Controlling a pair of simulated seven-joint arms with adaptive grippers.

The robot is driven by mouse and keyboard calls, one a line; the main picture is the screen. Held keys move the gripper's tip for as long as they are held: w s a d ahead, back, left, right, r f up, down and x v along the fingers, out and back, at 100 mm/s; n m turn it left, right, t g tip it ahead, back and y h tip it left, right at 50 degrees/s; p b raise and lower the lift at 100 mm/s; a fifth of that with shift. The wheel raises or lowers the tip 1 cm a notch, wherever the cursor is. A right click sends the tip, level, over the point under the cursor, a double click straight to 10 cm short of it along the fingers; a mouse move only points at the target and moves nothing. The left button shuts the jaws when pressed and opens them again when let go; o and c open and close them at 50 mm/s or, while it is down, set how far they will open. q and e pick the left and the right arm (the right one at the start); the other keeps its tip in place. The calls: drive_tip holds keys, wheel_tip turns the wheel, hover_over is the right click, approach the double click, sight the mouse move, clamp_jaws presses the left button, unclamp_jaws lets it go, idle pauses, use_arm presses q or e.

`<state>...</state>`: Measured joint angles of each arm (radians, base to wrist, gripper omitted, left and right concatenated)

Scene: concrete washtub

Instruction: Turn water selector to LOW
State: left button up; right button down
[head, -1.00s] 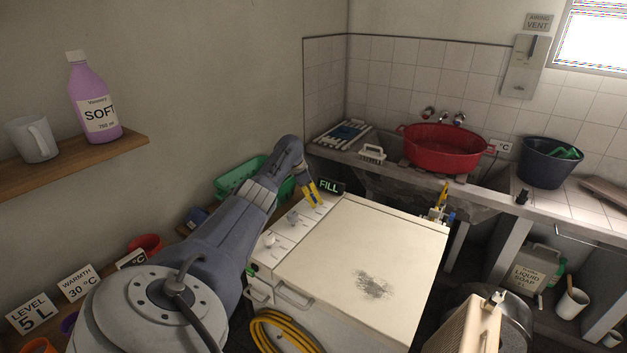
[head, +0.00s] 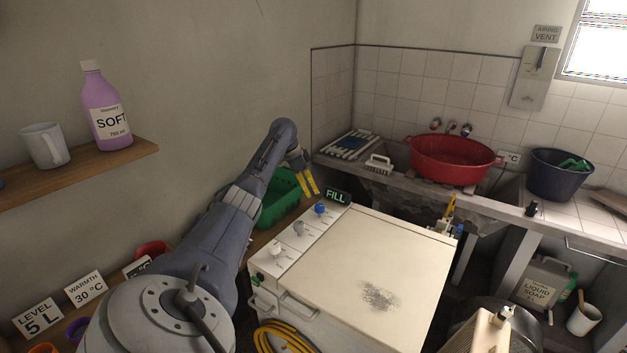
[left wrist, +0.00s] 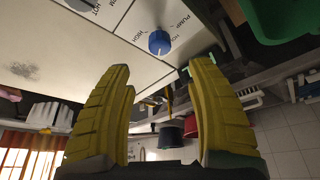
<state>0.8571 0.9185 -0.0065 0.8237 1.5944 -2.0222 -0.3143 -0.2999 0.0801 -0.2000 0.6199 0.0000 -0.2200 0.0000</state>
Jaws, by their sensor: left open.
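The white machine (head: 375,255) has a control strip on its left side with a blue knob (head: 320,209) at the far end, a grey knob (head: 299,228) and a white knob (head: 275,249). My left gripper (head: 309,186) is open and empty, above and just beyond the blue knob. In the left wrist view the blue knob (left wrist: 159,42) lies apart from the yellow fingers, above the gap between their tips. Its white pointer mark faces the picture's lower side. HIGH is printed beside it; some other lettering is too small to read. My right gripper is not in view.
A lit FILL sign (head: 338,197) stands close by the blue knob. A green basket (head: 277,205) is left of the machine, near my left arm. A red tub (head: 452,163) and a dark bucket (head: 556,180) are on the counter behind. The machine's lid is clear.

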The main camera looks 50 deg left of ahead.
use_arm(q)
drive_tip(key=shift+s+a+r, duration=0.1)
drive_tip(key=shift+s+r, duration=0.15)
drive_tip(key=shift+r, duration=0.45)
